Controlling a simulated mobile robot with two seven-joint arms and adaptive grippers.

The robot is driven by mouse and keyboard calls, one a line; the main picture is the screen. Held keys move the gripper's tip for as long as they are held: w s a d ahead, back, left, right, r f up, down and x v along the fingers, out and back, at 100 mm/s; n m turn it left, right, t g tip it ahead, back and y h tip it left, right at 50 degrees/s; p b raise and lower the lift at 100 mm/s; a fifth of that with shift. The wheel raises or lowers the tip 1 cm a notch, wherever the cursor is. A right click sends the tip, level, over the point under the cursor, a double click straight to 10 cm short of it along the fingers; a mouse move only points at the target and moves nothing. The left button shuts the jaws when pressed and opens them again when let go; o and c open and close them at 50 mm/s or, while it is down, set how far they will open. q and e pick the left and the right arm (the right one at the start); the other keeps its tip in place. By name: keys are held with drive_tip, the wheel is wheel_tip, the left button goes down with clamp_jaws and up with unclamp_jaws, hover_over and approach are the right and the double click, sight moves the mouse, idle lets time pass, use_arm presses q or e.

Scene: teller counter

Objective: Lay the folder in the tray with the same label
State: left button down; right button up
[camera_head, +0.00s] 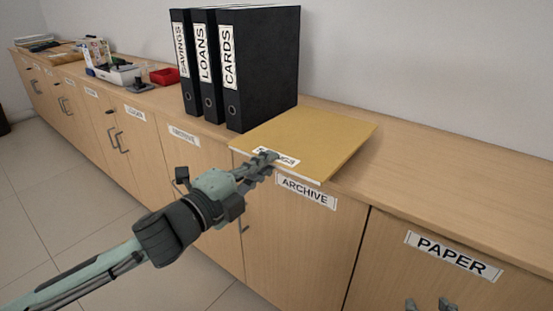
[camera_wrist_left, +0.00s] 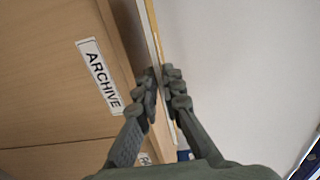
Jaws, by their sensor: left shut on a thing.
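A yellow folder (camera_head: 315,137) lies flat at the counter's front edge, right of the black binders. My left gripper (camera_head: 265,160) is shut on its front edge, and the fingers cover part of the white label there, so I cannot read it fully. In the left wrist view the folder (camera_wrist_left: 154,35) is seen edge-on between the fingertips of my left gripper (camera_wrist_left: 158,85). The fingertips of my right gripper (camera_head: 430,304) just show at the bottom right, apart and empty. I cannot make out a tray with a matching label.
A red tray (camera_head: 164,76) and small items lie further along the counter. The counter (camera_head: 450,180) to the right is clear. Cupboard doors below read ARCHIVE and PAPER.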

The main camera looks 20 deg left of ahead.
use_arm(q)
drive_tip(key=s+a+r+p, duration=0.2)
drive_tip(key=s+a+r, duration=0.1)
drive_tip(key=s, duration=0.5)
drive_tip(key=shift+p, duration=0.3)
drive_tip(key=shift+s, duration=0.15)
